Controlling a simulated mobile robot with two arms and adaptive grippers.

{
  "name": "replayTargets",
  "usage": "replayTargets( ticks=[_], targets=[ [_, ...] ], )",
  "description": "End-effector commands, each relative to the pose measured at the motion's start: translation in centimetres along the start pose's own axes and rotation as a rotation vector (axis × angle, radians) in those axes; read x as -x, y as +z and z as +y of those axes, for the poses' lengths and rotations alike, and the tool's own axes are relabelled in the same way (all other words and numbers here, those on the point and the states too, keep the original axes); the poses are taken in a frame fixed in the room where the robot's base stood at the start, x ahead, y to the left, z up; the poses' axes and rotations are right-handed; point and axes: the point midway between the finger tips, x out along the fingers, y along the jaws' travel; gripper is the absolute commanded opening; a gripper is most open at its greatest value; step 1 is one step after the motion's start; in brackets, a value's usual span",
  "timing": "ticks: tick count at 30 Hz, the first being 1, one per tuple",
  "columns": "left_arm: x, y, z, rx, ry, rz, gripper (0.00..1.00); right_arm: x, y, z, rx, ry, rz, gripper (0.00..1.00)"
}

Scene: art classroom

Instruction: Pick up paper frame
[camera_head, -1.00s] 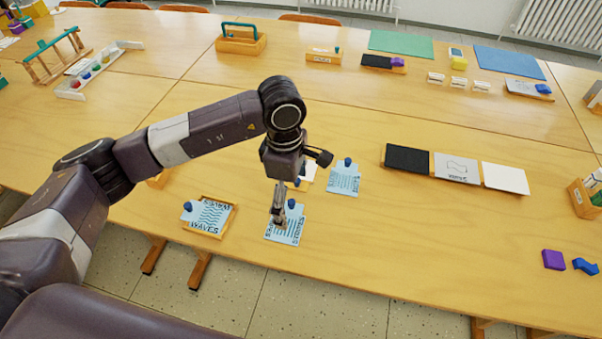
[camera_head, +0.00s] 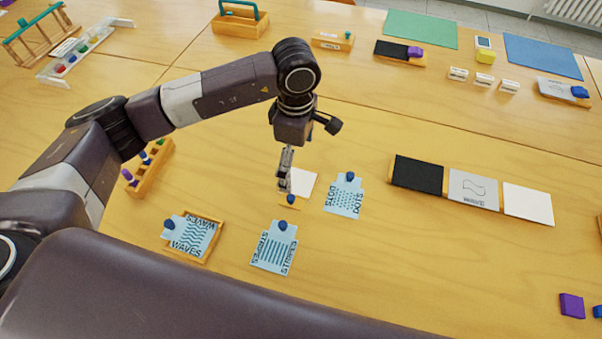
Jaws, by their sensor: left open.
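A small wooden frame with white paper (camera_head: 305,181) and a blue knob (camera_head: 290,199) at its near edge lies on the table in the middle of the head view; I take it as the paper frame. My left gripper (camera_head: 285,184) points down at its left side, open, and partly covers it. I cannot tell whether the fingers touch it. My right gripper is not in view.
Light blue stencil cards marked dots (camera_head: 346,196), stripes (camera_head: 275,252) and waves (camera_head: 192,234) lie close by, each with a blue knob. A wooden rack (camera_head: 150,172) stands at left. Black, grey and white panels (camera_head: 472,187) lie at right.

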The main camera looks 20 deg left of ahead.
Motion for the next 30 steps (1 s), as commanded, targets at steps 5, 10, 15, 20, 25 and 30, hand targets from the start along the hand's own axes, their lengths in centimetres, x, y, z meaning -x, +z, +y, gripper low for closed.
replayTargets(
  ticks=[5,10,15,20,25,30],
  targets=[
    [-2.0,0.0,-0.1,0.001,-0.005,0.001,1.0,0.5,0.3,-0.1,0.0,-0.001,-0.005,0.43],
    [-4.0,0.1,-0.2,0.0,-0.007,0.001,1.0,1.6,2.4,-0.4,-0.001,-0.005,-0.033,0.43],
    [-6.5,0.1,-0.1,0.0,-0.005,0.0,1.0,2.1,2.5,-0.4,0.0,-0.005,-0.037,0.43],
    [-7.5,0.1,-0.1,0.0,-0.001,0.001,1.0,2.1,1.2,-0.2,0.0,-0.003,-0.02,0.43],
    [-7.5,0.1,0.0,-0.001,-0.001,0.001,1.0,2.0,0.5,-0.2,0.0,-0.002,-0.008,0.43],
    [-7.5,0.1,0.0,-0.001,-0.001,0.001,0.81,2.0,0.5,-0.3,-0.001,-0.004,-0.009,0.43]
  ],
)
